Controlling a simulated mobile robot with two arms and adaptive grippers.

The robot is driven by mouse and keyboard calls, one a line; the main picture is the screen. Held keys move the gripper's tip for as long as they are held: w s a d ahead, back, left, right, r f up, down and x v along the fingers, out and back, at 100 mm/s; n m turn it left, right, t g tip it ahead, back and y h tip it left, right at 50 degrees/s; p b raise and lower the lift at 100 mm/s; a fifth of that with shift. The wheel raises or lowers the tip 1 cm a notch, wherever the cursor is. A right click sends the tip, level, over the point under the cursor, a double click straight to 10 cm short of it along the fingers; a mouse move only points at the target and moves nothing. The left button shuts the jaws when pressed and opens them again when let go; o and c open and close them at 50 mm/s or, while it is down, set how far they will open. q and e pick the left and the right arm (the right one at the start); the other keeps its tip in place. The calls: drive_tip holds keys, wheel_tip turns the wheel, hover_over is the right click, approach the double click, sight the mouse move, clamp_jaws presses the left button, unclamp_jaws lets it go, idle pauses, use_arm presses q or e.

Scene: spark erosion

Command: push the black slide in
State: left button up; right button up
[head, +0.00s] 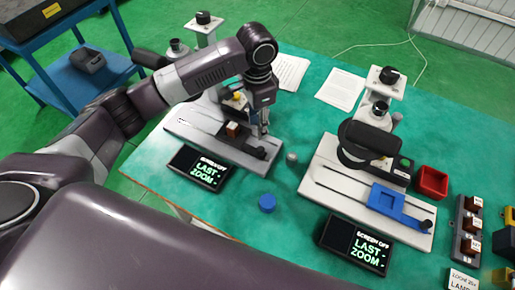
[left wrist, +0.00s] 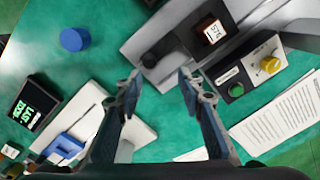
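The black slide (head: 247,147) with its round knob (head: 260,153) lies on the pale base of the left instrument (head: 190,133) in the head view. A brown block (head: 233,129) sits at its inner end. In the left wrist view the black slide (left wrist: 172,48) and the labelled block (left wrist: 209,31) show at the top. My left gripper (head: 262,131) hangs over the base, beside the knob. In the left wrist view my left gripper (left wrist: 158,82) is open, with nothing between its fingers; the knob shows beyond the fingertips. My right gripper is not in view.
A second instrument (head: 325,190) with a blue slide (head: 387,199) stands to the right. Two dark screens (head: 199,168) (head: 355,245) lie in front. A red tray (head: 431,182) is further right.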

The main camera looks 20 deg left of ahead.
sight(260, 148)
use_arm(q)
drive_tip(key=shift+s+d+f+m, duration=0.65)
drive_tip(key=shift+d+f+m, duration=0.05)
drive_tip(key=shift+d, duration=0.05)
wheel_tip(260, 148, down, 7)
drive_tip(key=shift+f+p, duration=0.15)
drive_tip(key=shift+p, duration=0.4)
clamp_jaws()
drive_tip(key=shift+a, duration=0.15)
